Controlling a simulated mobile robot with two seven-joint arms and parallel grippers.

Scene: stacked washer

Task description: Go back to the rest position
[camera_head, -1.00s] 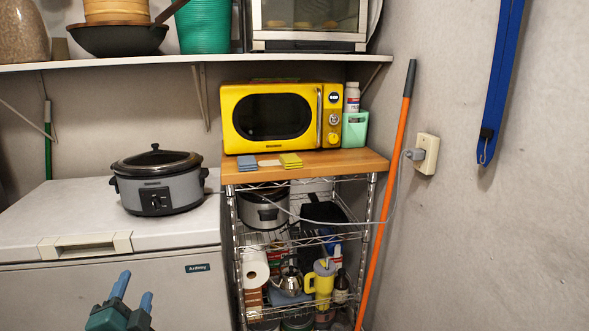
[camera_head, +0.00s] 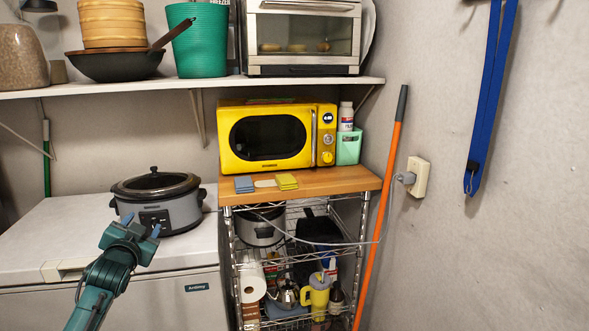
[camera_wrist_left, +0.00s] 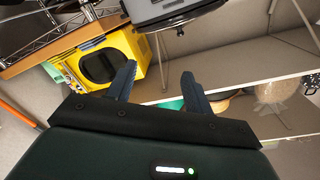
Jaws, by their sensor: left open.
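My left gripper (camera_head: 141,226) is open, its two blue fingers apart with nothing between them. In the head view it appears in front of the grey slow cooker (camera_head: 180,212), overlapping its lower left part; I cannot tell how far apart they are. In the left wrist view the open left gripper (camera_wrist_left: 158,72) shows empty fingers, with the yellow microwave (camera_wrist_left: 98,62) beyond them at upper left. My right gripper is in neither view.
The slow cooker stands on a white chest freezer (camera_head: 35,235). The yellow microwave (camera_head: 225,150) sits on a wooden-topped wire rack (camera_head: 330,182). A shelf (camera_head: 120,88) with pots and a toaster oven runs above. An orange pole (camera_head: 381,200) leans beside the wall outlet (camera_head: 418,177).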

